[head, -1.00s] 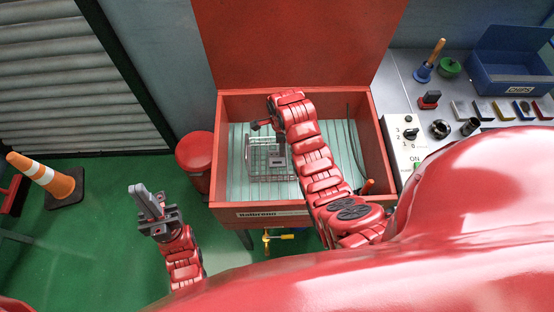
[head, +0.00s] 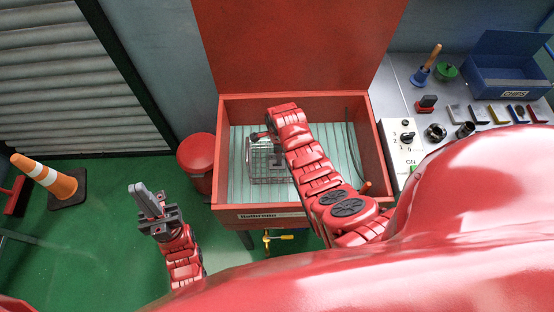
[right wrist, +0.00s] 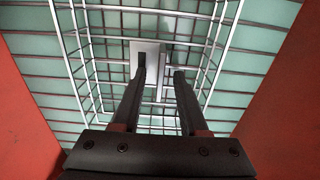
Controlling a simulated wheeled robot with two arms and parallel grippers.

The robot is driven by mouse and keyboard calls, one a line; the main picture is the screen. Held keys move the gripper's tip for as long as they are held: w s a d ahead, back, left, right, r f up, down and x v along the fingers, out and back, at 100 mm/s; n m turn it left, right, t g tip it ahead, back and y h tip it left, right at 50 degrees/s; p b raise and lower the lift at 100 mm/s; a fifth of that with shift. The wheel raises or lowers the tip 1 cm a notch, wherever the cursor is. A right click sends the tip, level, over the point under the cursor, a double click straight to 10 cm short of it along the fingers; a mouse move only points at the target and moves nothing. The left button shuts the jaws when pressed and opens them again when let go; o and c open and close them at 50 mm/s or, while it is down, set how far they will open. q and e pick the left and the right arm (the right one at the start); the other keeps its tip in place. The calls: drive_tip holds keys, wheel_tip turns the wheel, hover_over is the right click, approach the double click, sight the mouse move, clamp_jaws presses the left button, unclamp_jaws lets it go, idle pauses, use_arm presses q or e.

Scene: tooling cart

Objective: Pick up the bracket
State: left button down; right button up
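A pale grey metal piece (right wrist: 148,52), which looks like the bracket, lies inside a wire basket (right wrist: 66,40) in the right wrist view. My right gripper (right wrist: 160,64) is open, its two dark fingers apart and pointing down into the basket. The left finger overlaps the grey piece in the picture; I cannot tell whether it touches. In the head view the basket (head: 252,172) stands in the red tank, and my right arm hides part of it and most of the gripper. My left gripper (head: 145,194) is over the green floor, away from the tank, with nothing visible in it.
The red tank (head: 300,102) has walls close around my right arm, with its lid raised behind. A red bin (head: 197,165) stands left of it. A bench (head: 395,85) at right carries a blue box (head: 512,80), a control box (head: 400,150) and small parts.

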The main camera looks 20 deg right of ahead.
clamp_jaws()
idle(1.2)
